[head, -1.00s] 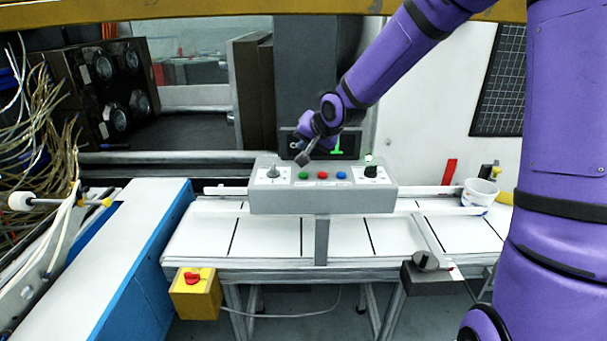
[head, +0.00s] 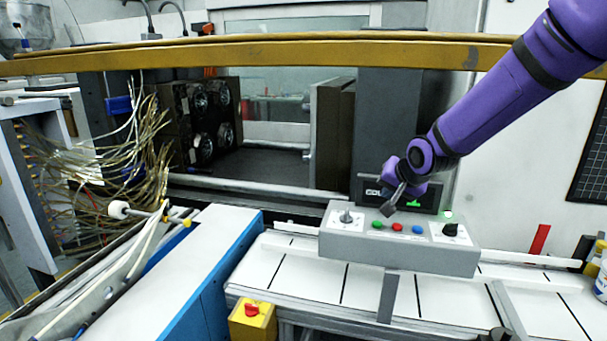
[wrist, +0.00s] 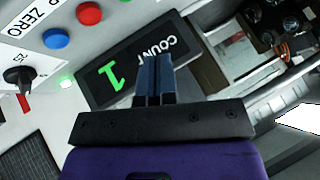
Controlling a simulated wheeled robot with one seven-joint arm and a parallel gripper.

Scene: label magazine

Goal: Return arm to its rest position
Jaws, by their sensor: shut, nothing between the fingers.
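My purple arm reaches in from the upper right in the head view. My gripper (head: 388,210) hangs over the left part of the grey control box, in front of the counter display. In the wrist view its two blue-grey fingers (wrist: 154,75) are together with nothing between them. The control box (head: 350,250) has a toggle switch (head: 346,215), green, red and blue buttons and a black knob (head: 450,230). The counter display (wrist: 110,85) reads a green 1 beside the word COUNT. I cannot tell the exact gap between the fingers and the box.
A white conveyor (head: 310,262) runs under the box. A yellow box with a red knob (head: 252,312) hangs at its front. A yellow beam (head: 250,54) crosses the scene above. A blue-sided white bench (head: 190,265) and tangled cables (head: 120,150) are at the left.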

